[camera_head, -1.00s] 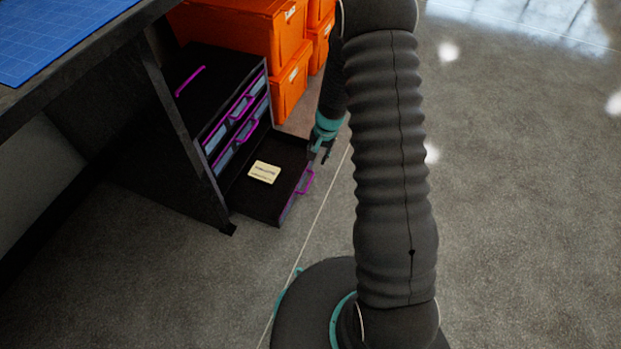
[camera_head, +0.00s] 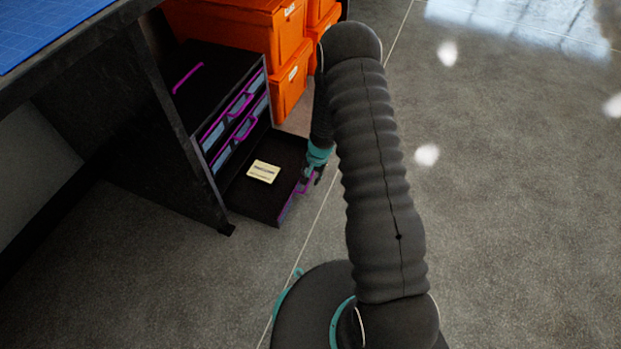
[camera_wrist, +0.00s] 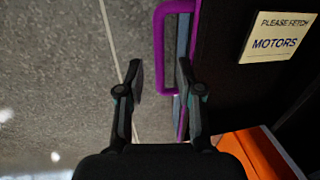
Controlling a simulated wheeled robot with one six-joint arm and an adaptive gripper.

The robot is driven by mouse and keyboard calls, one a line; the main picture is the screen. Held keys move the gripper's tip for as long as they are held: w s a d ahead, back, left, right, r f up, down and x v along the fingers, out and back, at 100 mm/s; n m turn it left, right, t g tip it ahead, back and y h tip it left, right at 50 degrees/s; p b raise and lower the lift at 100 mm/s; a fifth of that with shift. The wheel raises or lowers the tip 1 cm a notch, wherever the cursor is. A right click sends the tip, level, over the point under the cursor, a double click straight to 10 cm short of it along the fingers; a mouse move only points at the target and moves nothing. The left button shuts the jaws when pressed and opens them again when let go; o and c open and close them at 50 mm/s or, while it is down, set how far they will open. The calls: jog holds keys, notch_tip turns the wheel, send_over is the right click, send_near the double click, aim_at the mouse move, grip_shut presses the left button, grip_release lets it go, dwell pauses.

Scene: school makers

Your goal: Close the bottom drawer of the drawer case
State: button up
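The black drawer case (camera_head: 215,85) stands under the table, with purple handles. Its bottom drawer (camera_head: 248,202) is pulled well out; the drawers above look shut. A cream card (camera_head: 263,172) lies in the bottom drawer and reads "PLEASE FETCH MOTORS" in the wrist view (camera_wrist: 280,37). My gripper (camera_head: 313,176) is at the drawer's front, by its purple handle (camera_wrist: 160,50). In the wrist view my gripper (camera_wrist: 160,80) is open, with the handle's outer bar between the fingertips in the picture. I cannot tell whether they touch it.
Orange bins (camera_head: 245,35) are stacked beside and behind the case. A dark table leg (camera_head: 185,140) stands close to the case on the left. A blue cutting mat (camera_head: 45,25) lies on the tabletop. The grey floor (camera_head: 510,190) to the right is clear.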

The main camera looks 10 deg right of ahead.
jog(key=shift+f, duration=0.3)
grip_shut()
